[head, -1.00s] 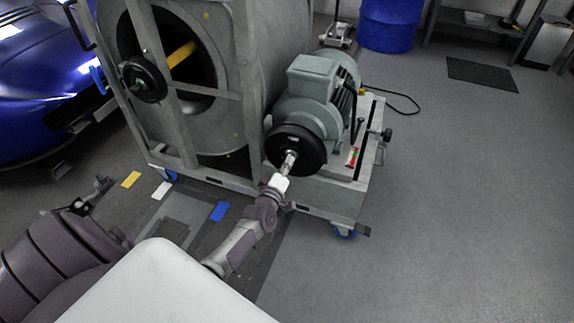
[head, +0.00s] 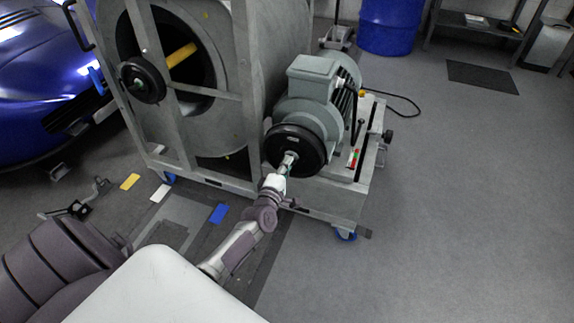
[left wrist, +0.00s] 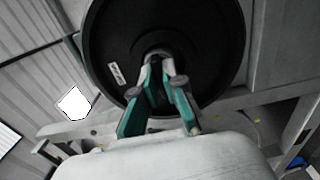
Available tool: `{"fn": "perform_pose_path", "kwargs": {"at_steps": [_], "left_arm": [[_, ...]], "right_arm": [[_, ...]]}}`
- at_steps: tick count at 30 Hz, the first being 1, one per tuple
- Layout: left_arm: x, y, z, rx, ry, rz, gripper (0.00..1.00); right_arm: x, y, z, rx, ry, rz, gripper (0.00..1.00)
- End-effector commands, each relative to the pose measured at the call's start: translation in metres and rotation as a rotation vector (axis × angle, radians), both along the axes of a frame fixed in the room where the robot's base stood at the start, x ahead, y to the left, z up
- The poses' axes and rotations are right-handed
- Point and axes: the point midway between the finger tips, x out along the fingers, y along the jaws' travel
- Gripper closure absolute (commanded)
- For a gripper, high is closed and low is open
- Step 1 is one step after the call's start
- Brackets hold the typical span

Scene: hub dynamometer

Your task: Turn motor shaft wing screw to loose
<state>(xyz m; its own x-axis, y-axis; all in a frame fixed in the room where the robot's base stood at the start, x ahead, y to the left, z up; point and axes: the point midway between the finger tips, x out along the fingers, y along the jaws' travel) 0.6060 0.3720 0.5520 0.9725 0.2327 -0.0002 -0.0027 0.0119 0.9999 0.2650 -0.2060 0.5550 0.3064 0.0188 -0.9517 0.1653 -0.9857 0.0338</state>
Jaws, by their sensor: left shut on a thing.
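The grey electric motor (head: 312,100) sits on the cart, its black pulley disc (head: 305,140) facing me. The disc also fills the top of the left wrist view (left wrist: 215,50). My left gripper (head: 289,160) is at the motor's shaft, in front of the disc's centre. In the left wrist view its two teal-padded fingers (left wrist: 158,80) are drawn together at the hub, shut on the wing screw. The fingers cover most of the screw, so its turn angle cannot be told. My right gripper is not in view.
The steel frame with the large fan drum (head: 240,75) stands left of the motor. A blue car (head: 50,80) is at the far left. A blue barrel (head: 388,25) and a dark mat (head: 482,76) lie behind. The floor at right is clear.

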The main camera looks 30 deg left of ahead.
Motion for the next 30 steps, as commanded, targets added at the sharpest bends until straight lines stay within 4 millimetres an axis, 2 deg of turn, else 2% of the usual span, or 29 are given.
{"fn": "perform_pose_path", "kwargs": {"at_steps": [1,8,9,13,25,30], "left_arm": [[0.003,0.002,0.007,-0.004,-0.015,0.004,1.0],[0.003,0.003,0.007,-0.004,-0.015,0.004,1.0],[0.003,0.003,0.007,-0.004,-0.015,0.005,0.86],[0.003,0.003,0.007,-0.004,-0.015,0.005,0.66],[0.001,0.001,0.002,-0.002,-0.006,0.002,0.66],[-0.014,-0.003,0.0,-0.002,-0.003,0.001,0.66]], "right_arm": [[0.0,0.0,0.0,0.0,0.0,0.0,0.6],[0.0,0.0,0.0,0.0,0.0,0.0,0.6],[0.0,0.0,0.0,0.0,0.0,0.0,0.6],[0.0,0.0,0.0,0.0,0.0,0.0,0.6],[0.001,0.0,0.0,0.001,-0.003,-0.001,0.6],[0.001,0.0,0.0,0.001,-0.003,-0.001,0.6]]}}
